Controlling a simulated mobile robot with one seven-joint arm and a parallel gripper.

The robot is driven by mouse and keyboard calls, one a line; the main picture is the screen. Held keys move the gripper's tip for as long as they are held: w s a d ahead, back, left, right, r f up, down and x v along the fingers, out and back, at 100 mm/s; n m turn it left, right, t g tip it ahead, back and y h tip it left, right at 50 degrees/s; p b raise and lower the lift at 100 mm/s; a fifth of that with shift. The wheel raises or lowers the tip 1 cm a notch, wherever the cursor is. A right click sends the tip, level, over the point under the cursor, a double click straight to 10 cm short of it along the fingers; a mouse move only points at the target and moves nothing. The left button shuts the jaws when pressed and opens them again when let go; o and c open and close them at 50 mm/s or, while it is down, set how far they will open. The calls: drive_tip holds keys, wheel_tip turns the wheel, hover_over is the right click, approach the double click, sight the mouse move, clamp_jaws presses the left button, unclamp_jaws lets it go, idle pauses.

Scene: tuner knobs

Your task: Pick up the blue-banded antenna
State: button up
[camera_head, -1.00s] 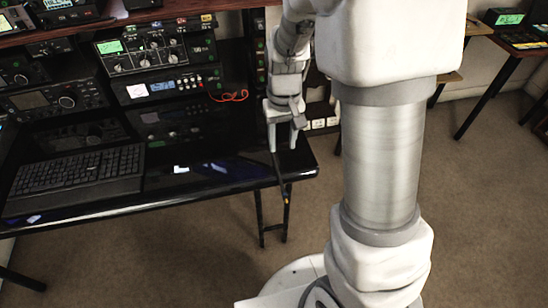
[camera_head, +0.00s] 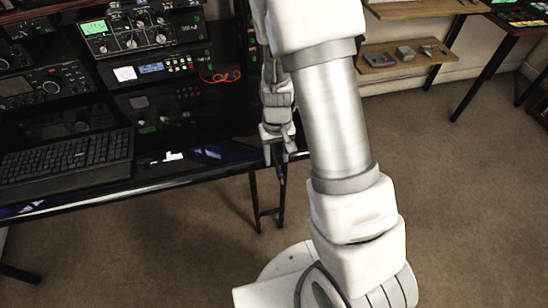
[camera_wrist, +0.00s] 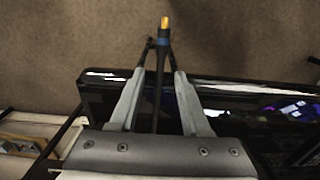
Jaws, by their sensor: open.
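The blue-banded antenna is a thin black rod with a gold tip and a blue band (camera_wrist: 163,42). In the wrist view it runs between my gripper's two fingers (camera_wrist: 162,74), with its tip beyond them. The fingers are spread, with a visible gap on each side of the rod. In the head view, my gripper (camera_head: 278,158) is at the front edge of the black desk, and the dark antenna (camera_head: 282,174) shows just below it. The antenna's other end is hidden by my gripper.
The glossy black desk (camera_head: 205,165) holds a keyboard (camera_head: 70,158) and radio units (camera_head: 150,72) left of my arm. Its front edge also shows close to the fingers in the wrist view (camera_wrist: 240,88). A wooden shelf (camera_head: 405,58) stands at the back right. Carpeted floor is open at right.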

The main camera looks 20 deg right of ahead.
drive_tip(key=shift+f, duration=0.75)
drive_tip(key=shift+c, duration=0.4)
clamp_jaws()
drive_tip(key=shift+r, duration=0.15)
